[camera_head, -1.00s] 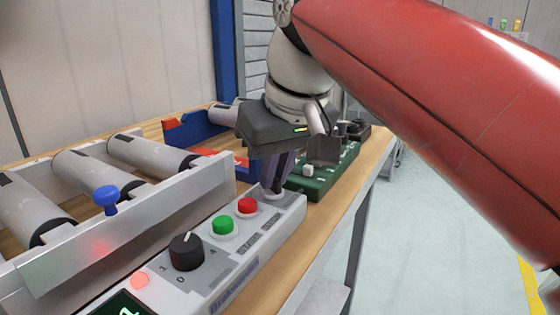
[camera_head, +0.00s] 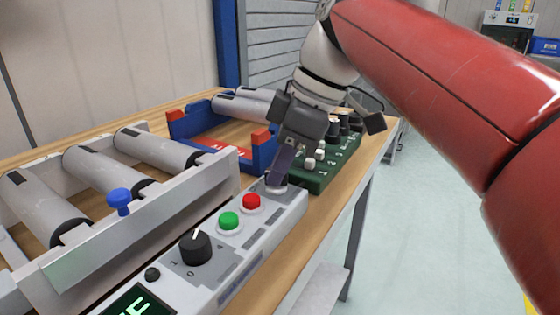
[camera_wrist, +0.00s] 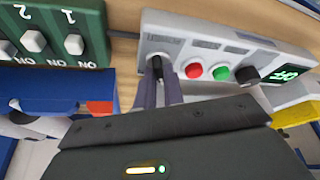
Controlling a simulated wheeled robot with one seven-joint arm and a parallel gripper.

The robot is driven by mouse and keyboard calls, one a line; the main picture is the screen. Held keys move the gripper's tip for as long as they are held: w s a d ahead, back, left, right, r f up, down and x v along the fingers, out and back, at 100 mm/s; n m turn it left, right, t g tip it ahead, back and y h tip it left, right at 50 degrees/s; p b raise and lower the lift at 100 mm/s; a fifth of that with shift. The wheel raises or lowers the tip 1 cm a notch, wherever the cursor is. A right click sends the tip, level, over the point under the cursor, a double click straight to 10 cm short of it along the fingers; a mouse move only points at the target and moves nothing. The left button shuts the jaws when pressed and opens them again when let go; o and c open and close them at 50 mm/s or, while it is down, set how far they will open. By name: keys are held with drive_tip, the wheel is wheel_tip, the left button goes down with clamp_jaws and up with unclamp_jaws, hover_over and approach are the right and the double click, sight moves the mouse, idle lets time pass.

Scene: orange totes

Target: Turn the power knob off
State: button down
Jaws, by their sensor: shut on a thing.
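A grey control panel (camera_head: 268,222) lies along the bench. At its far end my gripper (camera_head: 276,181) is shut on a small dark knob (camera_wrist: 157,64), which shows between the two fingers in the wrist view. The knob is mostly hidden by the fingers in the head view, and its pointer cannot be read. A red button (camera_head: 251,202), a green button (camera_head: 229,220) and a larger black dial (camera_head: 196,248) follow toward the near end. A display (camera_head: 140,303) shows green characters, partly cut off. The small round indicator (camera_head: 152,274) beside the dial is dark.
A green switch box (camera_head: 318,182) with white switches stands just right of my gripper. Grey rollers in a metal frame (camera_head: 160,222) lie left of the panel. A blue and red holder (camera_head: 262,158) stands behind. The floor at right is clear.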

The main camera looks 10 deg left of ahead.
drive_tip(key=shift+w+n+g, duration=0.1)
drive_tip(key=shift+n+g, duration=0.7)
drive_tip(key=shift+n, duration=1.1)
drive_tip(key=shift+h, duration=0.3)
drive_tip(key=c, duration=1.5)
unclamp_jaws()
